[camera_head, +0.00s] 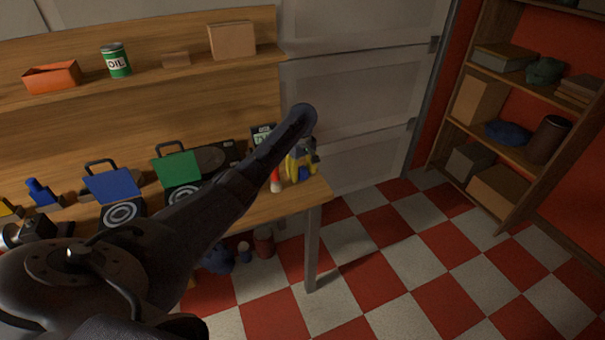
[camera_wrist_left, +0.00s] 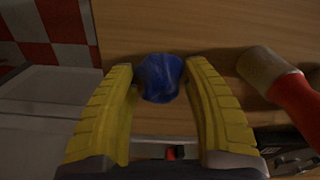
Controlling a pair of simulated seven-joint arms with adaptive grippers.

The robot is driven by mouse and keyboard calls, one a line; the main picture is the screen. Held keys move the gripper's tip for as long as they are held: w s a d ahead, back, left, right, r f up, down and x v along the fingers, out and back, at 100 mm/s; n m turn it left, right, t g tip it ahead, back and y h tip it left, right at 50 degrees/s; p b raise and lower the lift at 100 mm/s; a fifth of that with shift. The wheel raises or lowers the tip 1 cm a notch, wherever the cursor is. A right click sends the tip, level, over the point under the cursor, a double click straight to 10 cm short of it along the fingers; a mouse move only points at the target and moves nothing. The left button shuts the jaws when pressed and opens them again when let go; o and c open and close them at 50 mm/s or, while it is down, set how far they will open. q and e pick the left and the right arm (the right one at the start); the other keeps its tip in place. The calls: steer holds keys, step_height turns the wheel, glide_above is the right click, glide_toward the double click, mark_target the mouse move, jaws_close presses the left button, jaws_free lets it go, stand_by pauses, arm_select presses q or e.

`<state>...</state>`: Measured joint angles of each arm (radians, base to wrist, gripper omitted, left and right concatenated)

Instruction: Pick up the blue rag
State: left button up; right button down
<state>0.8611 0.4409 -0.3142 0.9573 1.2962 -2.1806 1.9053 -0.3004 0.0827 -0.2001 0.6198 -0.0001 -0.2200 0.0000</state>
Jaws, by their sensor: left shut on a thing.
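The blue rag (camera_wrist_left: 160,77) is a small crumpled bundle between the yellow fingertips of my left gripper (camera_wrist_left: 160,70) in the left wrist view. The gripper is shut on it, with both fingers against its sides. In the head view, my left gripper (camera_head: 299,168) is at the right end of the wooden workbench (camera_head: 262,208), and a bit of the blue rag (camera_head: 304,174) shows by its fingers. I cannot tell whether the rag still touches the bench top. My right gripper is not in view.
A red and pale cylindrical object (camera_head: 275,182) lies close beside the gripper; it also shows in the wrist view (camera_wrist_left: 295,95). Blue (camera_head: 112,184) and green (camera_head: 176,168) cases stand left on the bench. A shelf (camera_head: 150,82) runs above. Checkered floor (camera_head: 400,270) is clear to the right.

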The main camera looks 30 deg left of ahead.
arm_select(q)
steer(key=shift+c, duration=0.9)
